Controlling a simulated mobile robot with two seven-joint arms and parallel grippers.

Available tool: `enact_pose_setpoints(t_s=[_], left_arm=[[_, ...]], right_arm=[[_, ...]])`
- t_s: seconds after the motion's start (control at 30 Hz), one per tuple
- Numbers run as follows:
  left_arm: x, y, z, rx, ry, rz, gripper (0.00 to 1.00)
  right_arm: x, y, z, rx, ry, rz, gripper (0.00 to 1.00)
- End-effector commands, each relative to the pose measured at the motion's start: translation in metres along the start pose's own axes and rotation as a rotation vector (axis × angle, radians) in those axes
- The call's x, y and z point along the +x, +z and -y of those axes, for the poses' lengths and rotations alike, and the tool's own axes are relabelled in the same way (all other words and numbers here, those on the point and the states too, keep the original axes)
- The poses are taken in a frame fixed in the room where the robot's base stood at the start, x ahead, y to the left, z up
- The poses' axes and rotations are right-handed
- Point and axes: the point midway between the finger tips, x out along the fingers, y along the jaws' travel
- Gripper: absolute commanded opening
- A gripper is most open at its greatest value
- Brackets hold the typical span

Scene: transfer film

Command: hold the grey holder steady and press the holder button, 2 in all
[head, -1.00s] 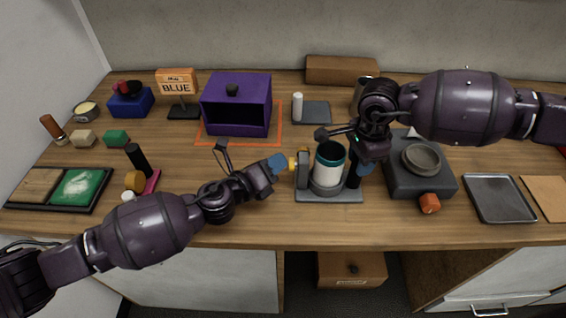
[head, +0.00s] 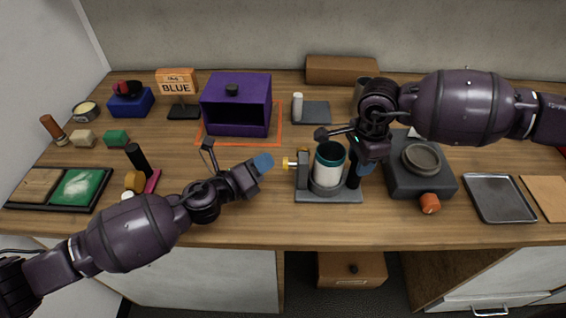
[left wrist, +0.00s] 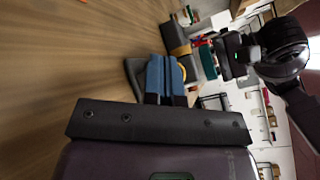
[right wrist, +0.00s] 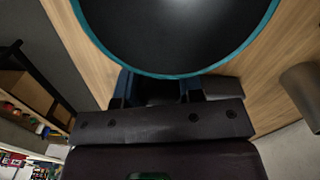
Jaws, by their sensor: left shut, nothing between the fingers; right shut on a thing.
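The grey holder (head: 325,196) stands on the table and holds a white cup with a teal rim (head: 328,168). Its yellow button (head: 287,163) sticks out of the left post. My left gripper (head: 264,163) is shut and empty, just left of the button with a small gap. In the left wrist view its blue fingertips (left wrist: 165,76) partly cover the button. My right gripper (head: 364,167) is shut on the dark upright part of the holder (head: 354,172), right of the cup. In the right wrist view the cup's dark opening (right wrist: 180,30) lies beyond the fingers.
A grey machine with a round bowl (head: 421,158) and an orange knob stands close on the right. A purple box (head: 237,103) stands behind on the left. A metal tray (head: 498,197) lies further right. The table between my left gripper and the purple box is bare.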

Motion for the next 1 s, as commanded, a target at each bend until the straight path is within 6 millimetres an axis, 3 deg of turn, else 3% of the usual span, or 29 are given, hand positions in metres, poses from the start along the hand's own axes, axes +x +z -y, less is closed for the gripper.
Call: enact_pose_setpoints(t_s=[0.53,1.0], left_arm=[[-0.030,0.021,-0.022,0.000,0.002,0.001,0.00],[-0.033,0.024,-0.024,0.000,0.000,0.000,0.00]], right_arm=[[0.000,0.000,0.000,0.001,-0.001,0.000,0.07],[0.000,0.000,0.000,0.000,-0.001,0.000,0.07]])
